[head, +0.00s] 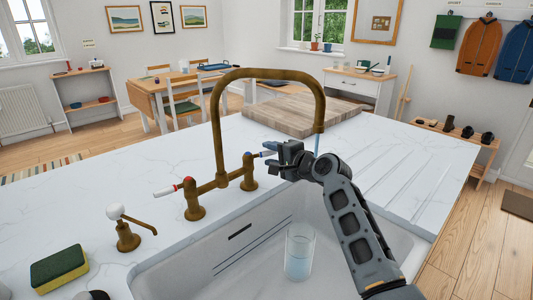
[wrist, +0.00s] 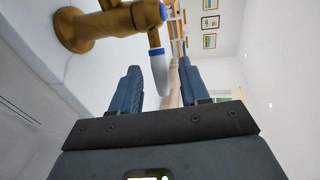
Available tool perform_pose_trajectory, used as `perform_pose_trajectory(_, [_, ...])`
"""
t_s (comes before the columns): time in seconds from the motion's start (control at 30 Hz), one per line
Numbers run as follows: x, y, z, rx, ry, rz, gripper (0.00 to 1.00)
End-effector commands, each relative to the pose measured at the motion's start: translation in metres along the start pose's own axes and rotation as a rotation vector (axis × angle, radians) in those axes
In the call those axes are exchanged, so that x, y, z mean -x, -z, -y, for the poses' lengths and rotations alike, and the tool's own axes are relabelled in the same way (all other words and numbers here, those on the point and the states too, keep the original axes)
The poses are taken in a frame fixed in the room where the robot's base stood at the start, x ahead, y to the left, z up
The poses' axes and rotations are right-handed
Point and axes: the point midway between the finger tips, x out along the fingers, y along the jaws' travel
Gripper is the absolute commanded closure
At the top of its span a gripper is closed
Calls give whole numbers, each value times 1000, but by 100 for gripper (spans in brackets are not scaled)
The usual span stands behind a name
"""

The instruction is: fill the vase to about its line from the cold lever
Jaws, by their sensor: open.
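A brass tap (head: 219,130) arches over the white sink. Its cold lever (wrist: 159,70) has a white handle and a blue-marked cap, and shows between my fingertips in the wrist view. My gripper (head: 270,151) is open at this lever; whether a finger touches it I cannot tell. A thin blue stream of water (head: 317,143) shows below the spout, partly hidden by my arm lower down. The clear glass vase (head: 299,248) stands upright in the sink, left of my forearm, with bluish water in its lower part. I cannot make out its line clearly.
The hot lever (head: 167,190) with a red mark is on the tap's left. A soap dispenser (head: 124,233) and a green-yellow sponge (head: 59,268) are on the left counter. A wooden board (head: 300,114) lies behind the tap. The ribbed drainer (head: 405,180) on the right is clear.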

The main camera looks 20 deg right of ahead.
Motion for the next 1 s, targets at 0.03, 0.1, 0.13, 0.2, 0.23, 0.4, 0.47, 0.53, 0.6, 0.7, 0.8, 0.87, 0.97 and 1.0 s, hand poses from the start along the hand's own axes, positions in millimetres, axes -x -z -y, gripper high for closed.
perform_pose_trajectory(0.03, [8, 1, -1, 0, 2, -2, 55])
perform_pose_trajectory(0.1, [19, 0, -1, 1, 0, -2, 55])
perform_pose_trajectory(0.13, [22, 1, -1, 1, 1, -3, 55])
perform_pose_trajectory(0.2, [31, 0, -2, 0, -1, -2, 55])
perform_pose_trajectory(0.23, [34, 1, -1, 0, 1, -2, 55])
perform_pose_trajectory(0.4, [44, 1, -1, 0, -1, -2, 55])
perform_pose_trajectory(0.47, [45, 1, -1, 0, -1, -2, 55])
perform_pose_trajectory(0.53, [45, 1, -1, 0, -1, -2, 55])
perform_pose_trajectory(0.6, [45, 1, -1, 0, -1, -2, 55])
perform_pose_trajectory(0.7, [45, 1, -1, 0, -1, -2, 55])
perform_pose_trajectory(0.8, [45, 1, -1, 0, -1, -2, 55])
perform_pose_trajectory(0.87, [45, 1, -1, 0, -1, -2, 55])
perform_pose_trajectory(0.97, [45, 1, -1, 0, -1, -1, 55])
perform_pose_trajectory(1.0, [45, 1, -1, 0, -1, -1, 55])
